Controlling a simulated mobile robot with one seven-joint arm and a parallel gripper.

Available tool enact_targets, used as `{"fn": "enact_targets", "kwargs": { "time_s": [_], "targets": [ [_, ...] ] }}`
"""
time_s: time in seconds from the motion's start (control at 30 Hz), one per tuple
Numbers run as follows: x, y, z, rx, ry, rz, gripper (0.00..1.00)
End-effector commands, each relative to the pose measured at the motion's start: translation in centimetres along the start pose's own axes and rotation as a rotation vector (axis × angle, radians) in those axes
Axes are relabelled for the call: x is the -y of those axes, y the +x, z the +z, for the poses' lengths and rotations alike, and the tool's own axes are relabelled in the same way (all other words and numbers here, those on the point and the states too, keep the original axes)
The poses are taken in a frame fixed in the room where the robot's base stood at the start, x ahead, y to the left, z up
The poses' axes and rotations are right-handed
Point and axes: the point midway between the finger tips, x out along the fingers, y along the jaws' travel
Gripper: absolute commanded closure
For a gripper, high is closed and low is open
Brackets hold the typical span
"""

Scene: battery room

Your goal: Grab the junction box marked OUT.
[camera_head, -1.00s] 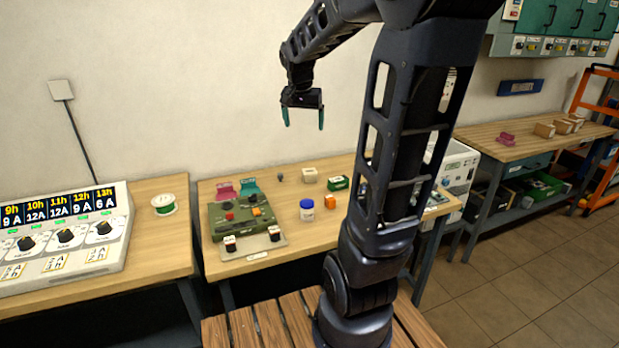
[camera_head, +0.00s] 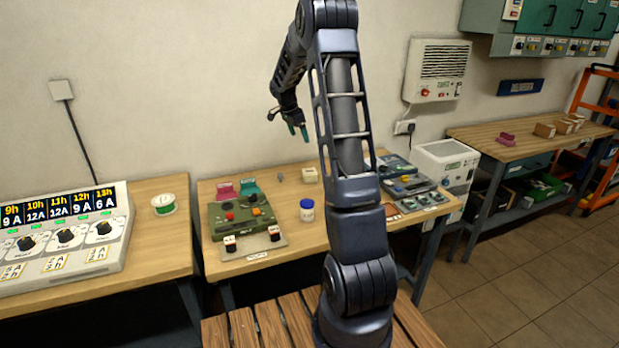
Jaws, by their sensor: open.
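I cannot read an OUT mark on any box, so I cannot tell which is the junction box marked OUT. Two small boxes, a left one (camera_head: 230,243) and a right one (camera_head: 274,233), stand on the front plate of the green device (camera_head: 240,216). A small beige box (camera_head: 309,175) sits toward the back of the middle table. My gripper (camera_head: 297,131) is open and empty, fingers pointing down, high above the table's back part. My arm hides part of the table to the right of the white jar.
A white jar with a blue lid (camera_head: 307,210) stands on the middle table (camera_head: 290,240). Pink (camera_head: 225,190) and teal (camera_head: 248,186) pieces lie behind the green device. Grey devices (camera_head: 408,182) fill the table's right end. A dial console (camera_head: 70,235) stands at left.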

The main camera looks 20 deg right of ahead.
Motion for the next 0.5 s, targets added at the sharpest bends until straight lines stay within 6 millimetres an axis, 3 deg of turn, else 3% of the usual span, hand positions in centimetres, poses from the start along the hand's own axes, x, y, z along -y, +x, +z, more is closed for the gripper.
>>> {"fn": "enact_targets", "kwargs": {
  "time_s": [0.3, 0.5],
  "targets": [
    [6.0, 9.4, -1.0, -0.037, 0.213, 0.066, 0.11],
    [8.5, 14.6, -1.3, -0.062, 0.328, 0.093, 0.11]
  ]
}}
